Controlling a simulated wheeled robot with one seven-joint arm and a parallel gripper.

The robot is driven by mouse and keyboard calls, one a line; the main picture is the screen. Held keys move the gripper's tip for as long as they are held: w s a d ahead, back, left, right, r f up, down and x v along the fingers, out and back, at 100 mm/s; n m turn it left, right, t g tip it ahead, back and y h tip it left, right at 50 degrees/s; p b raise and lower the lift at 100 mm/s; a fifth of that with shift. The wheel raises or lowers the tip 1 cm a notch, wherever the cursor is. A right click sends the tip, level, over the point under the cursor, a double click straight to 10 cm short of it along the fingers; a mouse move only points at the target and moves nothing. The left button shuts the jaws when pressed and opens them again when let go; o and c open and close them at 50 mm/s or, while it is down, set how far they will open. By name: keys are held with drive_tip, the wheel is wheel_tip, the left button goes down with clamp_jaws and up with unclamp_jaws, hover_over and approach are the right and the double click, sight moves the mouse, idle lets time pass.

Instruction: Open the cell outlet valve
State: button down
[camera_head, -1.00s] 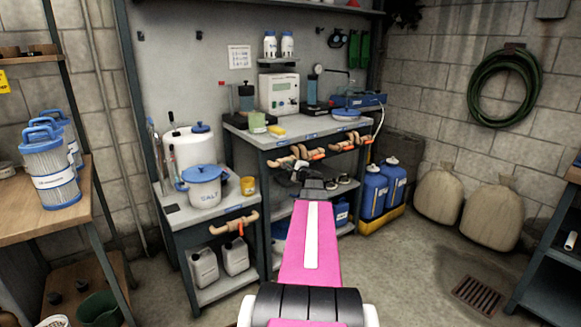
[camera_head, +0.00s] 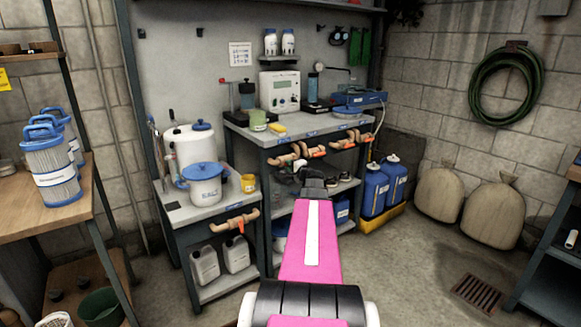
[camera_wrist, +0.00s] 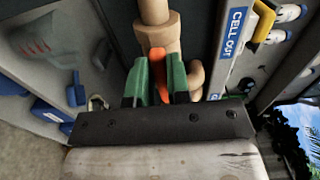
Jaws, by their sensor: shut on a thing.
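The cell outlet valve is a tan pipe fitting (camera_wrist: 165,38) with an orange lever handle (camera_wrist: 160,70), close beside a blue "CELL OUT" label (camera_wrist: 235,35) in the wrist view. My gripper (camera_wrist: 157,85) has its two green fingers closed on either side of this handle. The handle's lower end is hidden between the fingers and the dark gripper body. In the head view, my gripper (camera_head: 306,178) is at the front of the bench, just below the tan valves with orange handles (camera_head: 314,153). Its fingers are too small to make out there.
The grey bench (camera_head: 285,127) carries instruments and bottles. Another orange-handled valve (camera_head: 236,222) is on the lower bench at left. Blue jugs (camera_head: 375,187) stand right of my arm, with sacks (camera_head: 440,195) beyond. Open floor lies at right.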

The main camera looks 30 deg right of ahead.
drive_tip(key=c, duration=1.1)
unclamp_jaws()
drive_tip(key=shift+s, duration=0.15)
drive_tip(key=s, duration=1)
drive_tip(key=shift+s+d, duration=0.3)
drive_tip(key=shift+d, duration=0.1)
drive_tip(key=w+a+f+n+g+y, duration=0.1)
drive_tip(key=a+f+n+g+y, duration=0.3)
drive_tip(key=a, duration=0.9)
drive_tip(key=a+f+n+g+y, duration=0.2)
drive_tip(key=a+f+n+g, duration=0.3)
drive_tip(key=a, duration=0.7)
drive_tip(key=s+a+f+n+g+h, duration=0.2)
drive_tip(key=s+a+f+g, duration=0.1)
drive_tip(key=a, duration=0.3)
drive_tip(key=s+a+f+n+g+h, duration=0.2)
drive_tip(key=s+a+f+n+g, duration=0.1)
drive_tip(key=s+a+f, duration=0.1)
drive_tip(key=s+a+f+n+g+h, duration=0.3)
drive_tip(key=s+a, duration=0.3)
drive_tip(key=a, duration=0.2)
drive_tip(key=shift+a+f, duration=0.2)
drive_tip(key=shift+f, duration=0.15)
